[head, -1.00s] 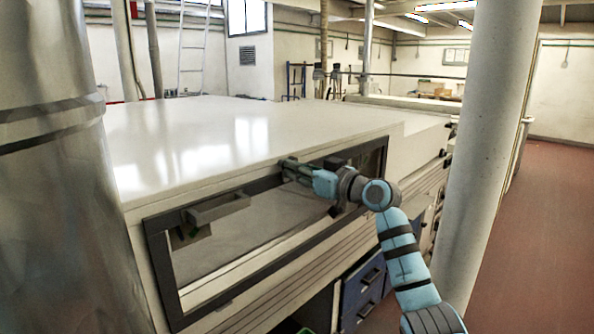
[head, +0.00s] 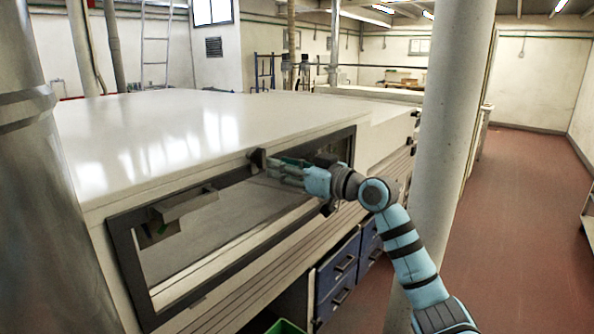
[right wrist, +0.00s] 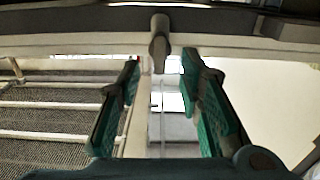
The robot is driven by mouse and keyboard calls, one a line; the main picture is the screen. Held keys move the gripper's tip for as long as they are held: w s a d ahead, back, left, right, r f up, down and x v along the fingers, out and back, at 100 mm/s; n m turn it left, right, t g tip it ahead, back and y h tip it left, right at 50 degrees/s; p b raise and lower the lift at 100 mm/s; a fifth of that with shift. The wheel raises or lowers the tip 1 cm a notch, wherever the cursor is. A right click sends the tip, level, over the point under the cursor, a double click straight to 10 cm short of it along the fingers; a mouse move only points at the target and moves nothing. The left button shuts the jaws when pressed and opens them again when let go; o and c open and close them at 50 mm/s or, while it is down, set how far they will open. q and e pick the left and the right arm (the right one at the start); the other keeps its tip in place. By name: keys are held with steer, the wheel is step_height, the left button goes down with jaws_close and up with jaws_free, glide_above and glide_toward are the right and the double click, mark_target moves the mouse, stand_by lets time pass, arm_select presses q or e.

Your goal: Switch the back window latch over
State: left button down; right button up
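A small dark latch (head: 257,158) sits on the top rail of the long dark window frame (head: 128,262) on the cream machine. In the right wrist view a latch lever (right wrist: 159,42) points down from the rail, ahead of and between the fingertips. My right gripper (head: 273,169) is just right of the latch in the head view. In the right wrist view its green-padded fingers (right wrist: 161,64) are spread apart with nothing gripped between them. Whether either finger touches the lever I cannot tell. My left gripper is not in view.
The cream machine top (head: 150,125) is bare. A grey handle (head: 183,205) projects from the window's left part. Blue drawers (head: 337,268) are below. A round pillar (head: 450,150) stands close to my right arm, and a metal duct (head: 35,190) is at left. The red floor at right is clear.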

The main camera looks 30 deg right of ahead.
steer(key=v, duration=0.6)
steer(key=shift+d, duration=0.1)
